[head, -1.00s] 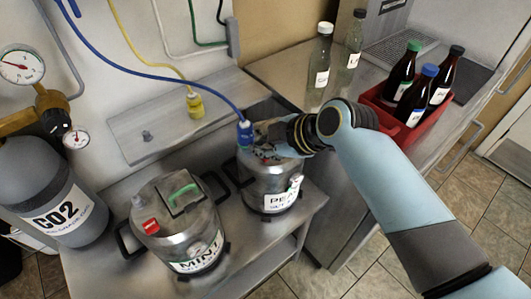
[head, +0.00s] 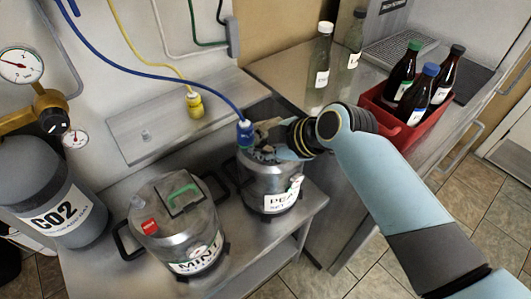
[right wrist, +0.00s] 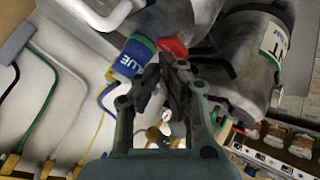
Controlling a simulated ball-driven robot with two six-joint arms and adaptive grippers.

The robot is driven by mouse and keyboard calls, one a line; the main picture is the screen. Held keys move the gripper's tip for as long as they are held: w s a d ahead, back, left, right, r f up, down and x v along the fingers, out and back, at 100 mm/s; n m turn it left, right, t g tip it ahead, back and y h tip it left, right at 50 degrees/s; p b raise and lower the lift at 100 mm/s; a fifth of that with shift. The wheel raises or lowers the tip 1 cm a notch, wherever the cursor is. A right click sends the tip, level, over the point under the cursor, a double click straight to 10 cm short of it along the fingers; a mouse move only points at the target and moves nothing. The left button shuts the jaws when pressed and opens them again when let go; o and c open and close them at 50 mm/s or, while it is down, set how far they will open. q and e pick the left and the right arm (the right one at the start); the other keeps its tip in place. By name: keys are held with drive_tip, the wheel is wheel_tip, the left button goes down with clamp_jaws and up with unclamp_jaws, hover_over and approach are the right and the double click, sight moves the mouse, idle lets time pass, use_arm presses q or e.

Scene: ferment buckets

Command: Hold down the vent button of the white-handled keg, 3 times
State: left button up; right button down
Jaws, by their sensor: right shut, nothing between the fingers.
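The keg labelled "PEA…" (head: 270,190) stands on the steel bench in the head view, with a blue hose connector (head: 245,134) at its top left. My right gripper (head: 264,138) is over its top, hiding much of the lid and handle. In the right wrist view the shut, empty fingers (right wrist: 166,68) point towards a red part (right wrist: 172,46) beside the blue "BLUE" connector (right wrist: 134,60). A white handle (right wrist: 92,16) shows at upper left. I cannot tell whether the fingers touch the red part. My left gripper is not in view.
The green-handled MINT keg (head: 177,222) stands at left, near the grey CO2 cylinder (head: 45,195). A yellow connector (head: 195,105) hangs behind. Two clear bottles (head: 321,62) and a red crate (head: 392,118) of dark bottles stand at right. The blue hose (head: 165,76) crosses above.

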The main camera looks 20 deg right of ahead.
drive_tip(key=shift+f, duration=0.35)
drive_tip(key=shift+r, duration=0.15)
idle(0.4)
drive_tip(key=shift+r+p, duration=0.8)
drive_tip(key=shift+r, duration=0.1)
wheel_tip(320, 180, up, 5)
drive_tip(key=p, duration=0.5)
drive_tip(key=shift+r, duration=0.1)
drive_tip(key=shift+s+d, duration=0.1)
